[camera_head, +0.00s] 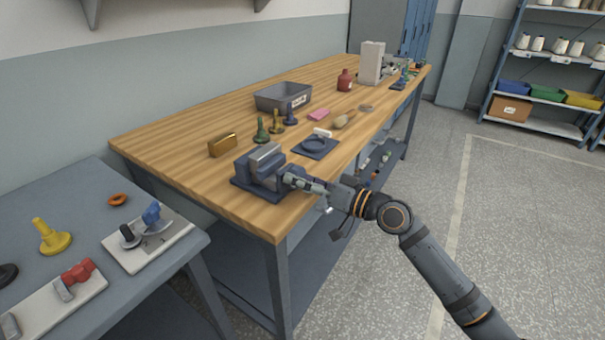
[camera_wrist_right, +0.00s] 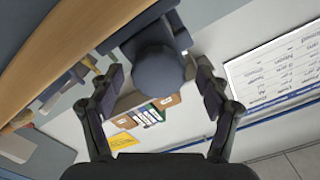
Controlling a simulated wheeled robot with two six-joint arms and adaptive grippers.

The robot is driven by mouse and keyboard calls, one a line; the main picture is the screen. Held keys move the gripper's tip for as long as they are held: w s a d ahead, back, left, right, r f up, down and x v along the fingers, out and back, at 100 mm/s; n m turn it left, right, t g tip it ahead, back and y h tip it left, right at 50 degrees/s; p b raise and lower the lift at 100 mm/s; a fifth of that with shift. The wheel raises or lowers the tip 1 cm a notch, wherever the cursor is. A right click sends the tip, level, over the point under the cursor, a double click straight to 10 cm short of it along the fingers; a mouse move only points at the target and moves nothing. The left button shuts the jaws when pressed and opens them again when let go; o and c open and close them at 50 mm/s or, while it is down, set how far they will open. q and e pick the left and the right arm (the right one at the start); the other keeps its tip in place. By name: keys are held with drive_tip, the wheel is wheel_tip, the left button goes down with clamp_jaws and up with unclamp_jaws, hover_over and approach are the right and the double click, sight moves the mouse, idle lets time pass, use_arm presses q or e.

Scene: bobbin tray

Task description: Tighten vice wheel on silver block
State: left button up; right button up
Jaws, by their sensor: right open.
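The blue-grey vice (camera_head: 247,172) stands at the near end of the wooden workbench, by its front edge. A silver block (camera_head: 266,153) sits between its jaws. My right gripper (camera_head: 292,177) reaches the front of the vice from the right and hides most of the wheel in the head view. In the right wrist view, the round dark vice wheel (camera_wrist_right: 158,72) lies between the two fingers of my right gripper (camera_wrist_right: 160,88). The fingers are open, with a gap visible on each side of the wheel. My left gripper is not in view.
A brass block (camera_head: 222,146) lies behind the vice. A grey side table (camera_head: 78,195) is at left.

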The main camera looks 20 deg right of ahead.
wheel_tip(320, 180, up, 10)
drive_tip(key=shift+f, duration=0.15)
